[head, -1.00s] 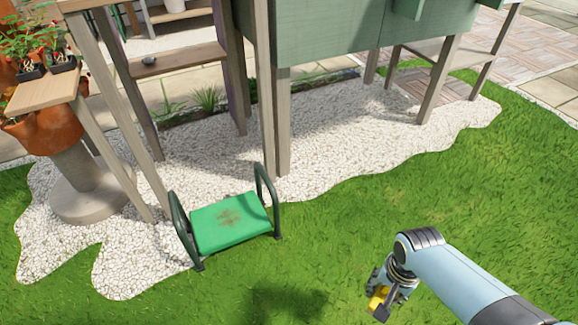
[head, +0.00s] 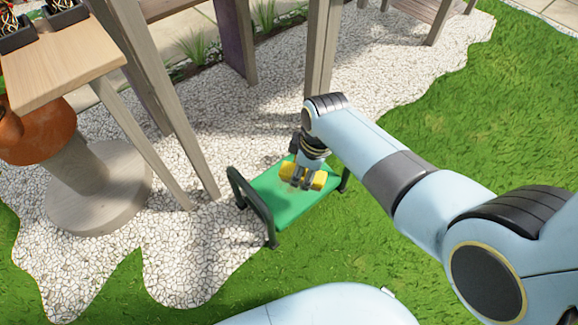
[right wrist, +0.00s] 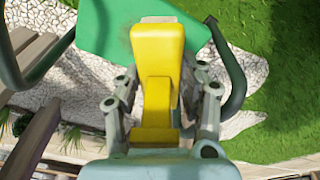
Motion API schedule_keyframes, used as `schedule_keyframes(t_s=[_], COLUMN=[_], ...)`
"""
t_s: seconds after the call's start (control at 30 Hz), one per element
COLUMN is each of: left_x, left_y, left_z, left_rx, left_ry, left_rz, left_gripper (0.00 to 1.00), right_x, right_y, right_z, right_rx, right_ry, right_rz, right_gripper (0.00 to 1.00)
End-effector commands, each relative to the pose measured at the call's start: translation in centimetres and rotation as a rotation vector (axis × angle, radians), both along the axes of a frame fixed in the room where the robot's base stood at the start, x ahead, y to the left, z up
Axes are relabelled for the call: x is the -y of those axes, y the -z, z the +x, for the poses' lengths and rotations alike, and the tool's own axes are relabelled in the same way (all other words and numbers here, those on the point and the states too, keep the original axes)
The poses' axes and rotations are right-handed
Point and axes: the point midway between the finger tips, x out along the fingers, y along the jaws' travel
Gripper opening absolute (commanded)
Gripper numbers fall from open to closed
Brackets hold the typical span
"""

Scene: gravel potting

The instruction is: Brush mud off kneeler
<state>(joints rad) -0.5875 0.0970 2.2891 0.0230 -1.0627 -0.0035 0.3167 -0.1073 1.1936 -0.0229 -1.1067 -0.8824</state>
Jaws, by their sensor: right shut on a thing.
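My right gripper (head: 303,182) is over the pad, shut on a yellow brush (head: 287,172). The brush fills the middle of the right wrist view (right wrist: 157,55). The brush and gripper cover much of the pad's middle. A faint brownish trace shows beside the brush; I cannot tell whether the brush touches the pad. My left gripper is out of view.
A wooden shelf (head: 75,65) with dark pots stands at the left, above a terracotta pot (head: 40,135) and a round wooden base (head: 95,205). Wooden posts (head: 320,55) rise behind the kneeler. Open grass (head: 490,125) lies to the right.

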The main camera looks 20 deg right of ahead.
Motion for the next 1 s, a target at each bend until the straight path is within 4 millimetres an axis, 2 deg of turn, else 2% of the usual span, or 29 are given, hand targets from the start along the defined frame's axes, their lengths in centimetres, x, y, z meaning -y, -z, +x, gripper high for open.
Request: schedule_keyframes(t_s=[0.1, 0.3, 0.43, 0.57, 0.8, 1.0], left_x=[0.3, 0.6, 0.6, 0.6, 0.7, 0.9], left_y=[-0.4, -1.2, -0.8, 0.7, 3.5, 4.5], left_z=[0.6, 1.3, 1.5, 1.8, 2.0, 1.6], left_rx=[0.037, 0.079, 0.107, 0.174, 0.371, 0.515], left_ry=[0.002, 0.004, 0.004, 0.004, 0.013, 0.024], left_rz=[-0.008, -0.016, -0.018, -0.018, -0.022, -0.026], left_gripper=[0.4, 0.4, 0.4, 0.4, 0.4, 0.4], right_x=[-1.5, -2.7, -2.9, -2.9, -2.9, -2.9], right_y=[0.0, -0.6, -0.4, 0.5, 2.7, 3.8], right_z=[1.6, 3.0, 3.2, 3.1, 3.0, 3.0], right_rx=[0.016, 0.029, 0.03, 0.028, 0.026, 0.027], right_ry=[-0.248, -0.487, -0.525, -0.525, -0.522, -0.522], right_rz=[0.015, 0.03, 0.033, 0.033, 0.033, 0.033], right_gripper=[0.0, 0.0, 0.0, 0.0, 0.0, 0.0])
